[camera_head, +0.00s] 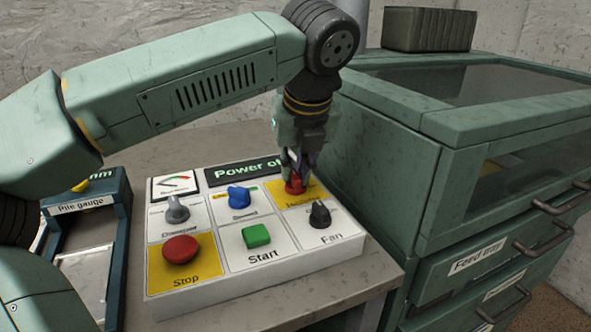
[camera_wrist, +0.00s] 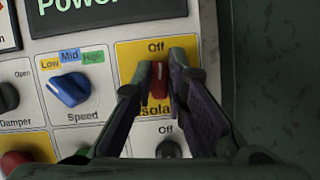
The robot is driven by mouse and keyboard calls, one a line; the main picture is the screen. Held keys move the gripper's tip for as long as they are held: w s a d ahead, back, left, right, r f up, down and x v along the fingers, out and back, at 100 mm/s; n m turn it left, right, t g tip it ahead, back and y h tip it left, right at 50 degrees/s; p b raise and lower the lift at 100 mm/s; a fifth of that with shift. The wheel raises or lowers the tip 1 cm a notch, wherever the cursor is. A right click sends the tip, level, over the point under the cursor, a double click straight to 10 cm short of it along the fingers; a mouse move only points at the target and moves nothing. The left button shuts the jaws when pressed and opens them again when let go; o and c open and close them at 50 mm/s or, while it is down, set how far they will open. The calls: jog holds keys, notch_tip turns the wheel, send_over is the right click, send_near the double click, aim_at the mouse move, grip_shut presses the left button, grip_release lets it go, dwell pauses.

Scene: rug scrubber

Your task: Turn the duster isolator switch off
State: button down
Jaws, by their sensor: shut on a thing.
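The duster isolator switch is a red knob (camera_head: 295,187) on a yellow square at the panel's back right. In the wrist view the red knob (camera_wrist: 159,82) stands lengthwise up the picture, its upper end toward the printed "Off". The label below it is partly covered and reads "sola". My gripper (camera_head: 299,163) points down over the knob. In the wrist view my gripper (camera_wrist: 160,70) has one finger on each side of the knob and is shut on it. The black display (camera_head: 244,169) shows green text starting "Power o"; its end is hard to read behind my gripper.
The control panel (camera_head: 207,290) also has a blue Speed knob (camera_head: 239,197), a grey knob (camera_head: 177,210), a black Fan knob (camera_head: 320,214), a green Start button (camera_head: 256,236) and a red Stop button (camera_head: 181,249). A green cabinet (camera_head: 395,170) stands close on the right; a pile gauge (camera_head: 85,203) is left.

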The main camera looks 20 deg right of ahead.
jog(key=shift+s+f+n+y, duration=0.15)
jog(key=shift+f+n+y, duration=0.2)
jog(key=shift+n, duration=0.25)
jog(key=shift+a, duration=0.1)
jog(key=c, duration=1.6)
grip_release()
jog(key=shift+r, duration=0.25)
jog(key=v, duration=0.7)
jog(key=shift+r, duration=0.1)
